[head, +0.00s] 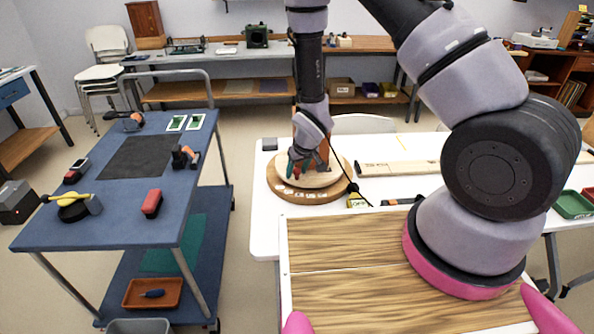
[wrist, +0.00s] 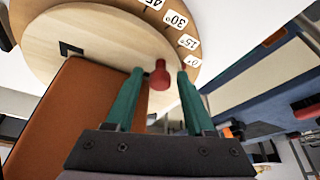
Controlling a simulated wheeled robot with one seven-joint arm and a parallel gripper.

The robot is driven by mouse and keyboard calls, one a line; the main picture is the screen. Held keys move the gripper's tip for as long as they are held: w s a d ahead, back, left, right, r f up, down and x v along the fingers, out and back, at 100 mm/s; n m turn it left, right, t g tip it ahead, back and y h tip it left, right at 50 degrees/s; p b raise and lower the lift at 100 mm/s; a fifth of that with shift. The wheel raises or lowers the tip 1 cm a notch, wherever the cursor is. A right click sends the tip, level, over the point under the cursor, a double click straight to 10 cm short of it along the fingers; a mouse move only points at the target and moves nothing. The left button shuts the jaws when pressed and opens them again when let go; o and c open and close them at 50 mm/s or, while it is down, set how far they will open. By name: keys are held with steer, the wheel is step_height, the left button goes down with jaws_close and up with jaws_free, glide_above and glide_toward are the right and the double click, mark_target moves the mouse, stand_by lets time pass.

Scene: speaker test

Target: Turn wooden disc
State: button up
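The pale wooden disc (head: 318,183) lies on a wider, darker round base (head: 345,187) on the white table in the head view. In the wrist view the disc (wrist: 95,38) has a red knob (wrist: 159,78) near its edge, and the base (wrist: 184,22) carries angle labels 0°, 15°, 30° and 45°. The knob is near the 0° label. My gripper (wrist: 157,76) has two green fingers, one on each side of the knob, with a gap visible on both sides. In the head view my gripper (head: 306,168) is low over the disc.
A brown block (wrist: 70,115) stands on the disc, close beside the left finger in the wrist view. A black cable runs from my gripper down to a small yellow-black item (head: 358,202) on the table. A blue cart (head: 110,225) with tools stands at the left.

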jaws_close()
stand_by(1.2)
